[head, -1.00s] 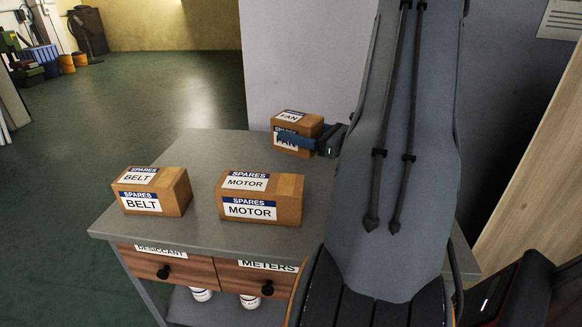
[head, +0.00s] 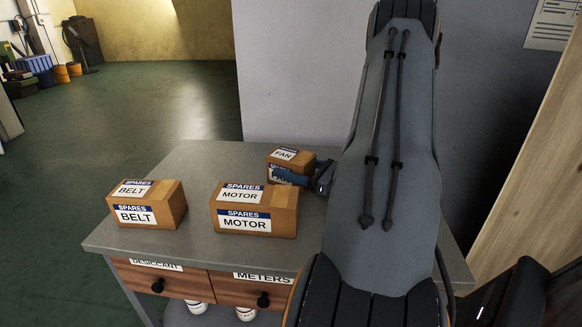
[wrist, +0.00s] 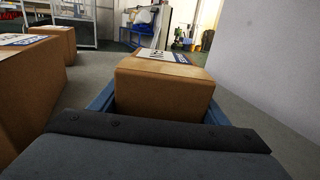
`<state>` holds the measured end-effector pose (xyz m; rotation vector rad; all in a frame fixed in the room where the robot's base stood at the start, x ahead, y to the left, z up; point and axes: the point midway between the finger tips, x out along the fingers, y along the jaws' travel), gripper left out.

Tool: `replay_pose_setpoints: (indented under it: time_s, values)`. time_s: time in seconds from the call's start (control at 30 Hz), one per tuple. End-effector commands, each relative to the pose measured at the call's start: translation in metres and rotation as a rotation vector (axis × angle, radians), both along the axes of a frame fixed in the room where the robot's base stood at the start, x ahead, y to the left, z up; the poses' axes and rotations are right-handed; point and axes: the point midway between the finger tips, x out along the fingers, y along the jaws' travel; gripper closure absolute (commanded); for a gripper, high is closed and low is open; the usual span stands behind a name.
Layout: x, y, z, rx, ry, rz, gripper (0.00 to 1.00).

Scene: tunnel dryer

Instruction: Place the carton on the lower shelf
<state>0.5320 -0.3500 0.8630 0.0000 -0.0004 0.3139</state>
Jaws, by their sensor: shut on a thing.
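The FAN carton (head: 284,155), a small brown box with a white and blue label, is at the back right of the grey bench top. My gripper (head: 300,179) is shut on it, with a blue finger across its front. In the wrist view the carton (wrist: 165,92) sits between the blue fingers. I cannot tell whether its base touches the bench. The lower shelf (head: 178,314) shows only as a small strip under the drawers; my arm and the picture edge hide the rest.
The BELT carton (head: 146,204) and MOTOR carton (head: 255,209) stand on the bench top (head: 200,160). MOTOR is close in front of the held carton. Below are the DESICCANT drawer (head: 135,276) and METERS drawer (head: 236,288). White containers (head: 196,307) stand on the shelf. A grey wall is behind.

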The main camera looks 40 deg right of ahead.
Motion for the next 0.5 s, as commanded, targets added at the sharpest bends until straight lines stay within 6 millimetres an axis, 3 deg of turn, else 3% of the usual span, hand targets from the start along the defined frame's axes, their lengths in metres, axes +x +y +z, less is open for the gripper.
replay_pose_setpoints:
  time_s: [0.2, 0.23, 0.33, 0.5]
  values:
    - [0.0003, -0.0002, -0.0027, 0.000, -0.002, 0.000, 0.84]
    - [0.0001, 0.0001, -0.0034, 0.001, 0.000, 0.000, 0.28]
    - [-0.0001, 0.0002, -0.0029, 0.001, 0.000, 0.000, 0.13]
    - [-0.0001, 0.0002, -0.0028, 0.001, 0.000, 0.000, 0.13]
